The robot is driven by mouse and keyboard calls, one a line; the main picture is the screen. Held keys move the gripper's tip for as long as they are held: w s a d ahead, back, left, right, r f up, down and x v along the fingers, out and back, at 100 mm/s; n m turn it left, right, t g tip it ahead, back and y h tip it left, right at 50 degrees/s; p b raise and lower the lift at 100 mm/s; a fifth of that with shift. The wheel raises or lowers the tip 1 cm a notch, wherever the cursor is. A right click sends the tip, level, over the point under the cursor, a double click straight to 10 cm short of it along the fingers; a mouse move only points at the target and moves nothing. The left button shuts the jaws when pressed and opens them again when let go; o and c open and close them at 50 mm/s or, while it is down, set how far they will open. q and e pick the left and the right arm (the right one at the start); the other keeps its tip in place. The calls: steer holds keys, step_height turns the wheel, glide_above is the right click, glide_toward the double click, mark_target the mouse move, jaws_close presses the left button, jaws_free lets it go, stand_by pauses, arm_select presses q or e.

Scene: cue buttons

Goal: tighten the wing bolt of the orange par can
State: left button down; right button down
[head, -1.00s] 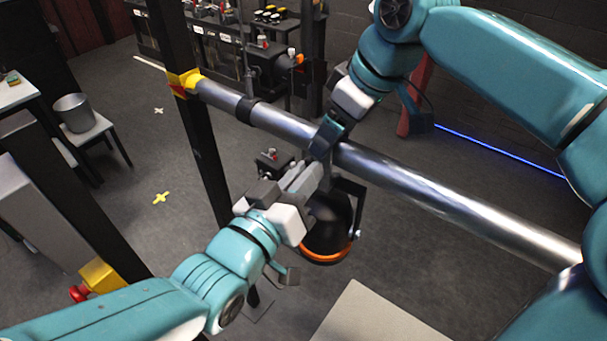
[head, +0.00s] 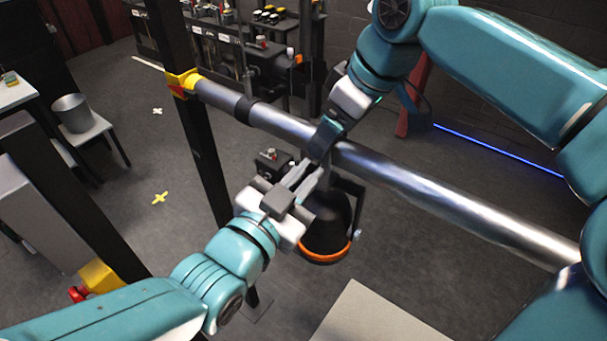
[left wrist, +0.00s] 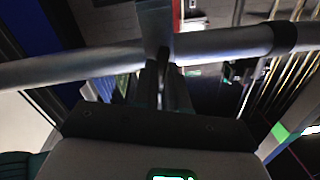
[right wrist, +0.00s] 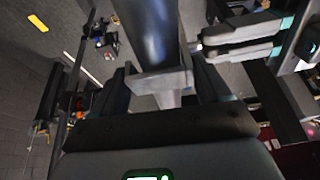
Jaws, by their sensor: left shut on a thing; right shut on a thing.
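The orange par can (head: 327,228) is a black lamp with an orange front rim. It hangs lens-down in its yoke below the silver pipe (head: 420,195). Its clamp sits on the pipe and shows in the right wrist view (right wrist: 160,80). My right gripper (head: 322,142) comes from above and is shut on the clamp at the pipe. My left gripper (head: 310,182) is just below the pipe, shut on the wing bolt, which its fingers hide. In the left wrist view its dark fingers (left wrist: 163,90) meet under the pipe (left wrist: 225,42).
A black upright (head: 200,150) with a yellow joint (head: 183,82) holds the pipe's left end. A bucket (head: 73,112) stands on a stool at the left. A pale board (head: 378,318) lies at the bottom. Dark equipment stands at the back.

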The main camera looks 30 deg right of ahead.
arm_select(q)
steer(key=m, duration=0.3)
steer(key=shift+m, duration=0.3)
arm_select(e)
steer(key=shift+r, duration=0.15)
arm_select(q)
steer(key=shift+f+m, duration=0.1)
steer(key=shift+m, duration=1.7)
steer(key=c, duration=1.2)
jaws_free()
steer(key=shift+o, duration=0.2)
steer(key=v, duration=1.2)
steer(key=shift+w, duration=0.1)
